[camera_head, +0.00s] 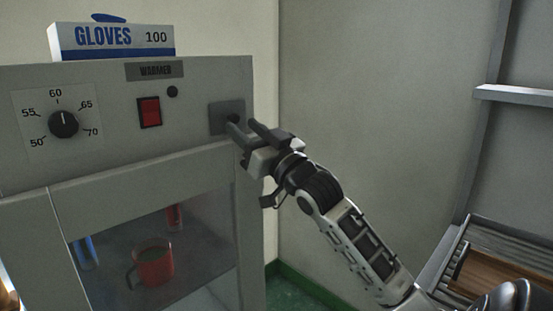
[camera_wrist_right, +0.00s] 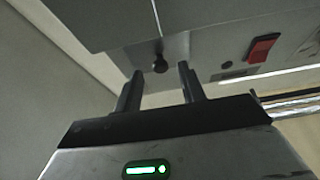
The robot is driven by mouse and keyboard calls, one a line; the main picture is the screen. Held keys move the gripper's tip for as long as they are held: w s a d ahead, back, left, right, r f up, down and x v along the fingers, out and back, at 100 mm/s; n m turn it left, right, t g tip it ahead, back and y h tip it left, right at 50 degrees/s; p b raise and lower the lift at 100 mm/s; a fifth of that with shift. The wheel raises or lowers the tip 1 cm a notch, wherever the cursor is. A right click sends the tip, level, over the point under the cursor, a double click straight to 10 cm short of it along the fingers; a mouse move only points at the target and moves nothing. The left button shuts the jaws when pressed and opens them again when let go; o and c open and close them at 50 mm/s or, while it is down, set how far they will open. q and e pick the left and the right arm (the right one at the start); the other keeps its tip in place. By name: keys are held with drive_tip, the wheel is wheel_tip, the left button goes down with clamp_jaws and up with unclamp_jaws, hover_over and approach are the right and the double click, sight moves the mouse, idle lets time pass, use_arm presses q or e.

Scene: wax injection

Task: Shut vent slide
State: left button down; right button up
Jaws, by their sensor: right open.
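The vent slide is a small grey plate (camera_head: 219,112) near the right end of the warmer's front panel. In the right wrist view the plate (camera_wrist_right: 138,55) carries a small dark round knob (camera_wrist_right: 160,66). My right gripper (camera_head: 241,126) is open in front of the plate, partly covering it in the head view. In the right wrist view the gripper's (camera_wrist_right: 160,70) two fingers stand apart, with the knob showing between their tips. I cannot tell whether either finger touches it. My left gripper is not in view.
The warmer (camera_head: 215,75) has a dial (camera_head: 63,124), a red switch (camera_head: 149,112) and a glass door showing a red mug (camera_head: 154,264) inside. A gloves box (camera_head: 110,40) sits on top. A roller rack (camera_head: 500,262) stands at the lower right. Bare wall lies right of the warmer.

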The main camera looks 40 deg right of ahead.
drive_tip(key=b+v, duration=0.3)
drive_tip(key=v, duration=1.1)
drive_tip(key=shift+b, duration=0.35)
drive_tip(key=shift+f, duration=0.15)
drive_tip(key=w+a+f+g, duration=0.1)
drive_tip(key=a+f+g, duration=0.2)
drive_tip(key=f, duration=1)
drive_tip(key=a+f+g, duration=0.3)
drive_tip(key=a+f, duration=0.1)
drive_tip(key=f, duration=0.9)
drive_tip(key=s+a+f+n+g+y, duration=0.1)
drive_tip(key=s+a+f+g, duration=0.2)
drive_tip(key=a+f, duration=0.5)
drive_tip(key=s+a+f+n+g+y, duration=0.1)
drive_tip(key=s+a+f+g+y, duration=0.1)
drive_tip(key=s+a+f, duration=0.4)
drive_tip(key=a+f, duration=0.2)
drive_tip(key=a, duration=0.2)
drive_tip(key=shift+f+g, duration=0.35)
drive_tip(key=shift+g, duration=0.05)
drive_tip(key=shift+c, duration=0.4)
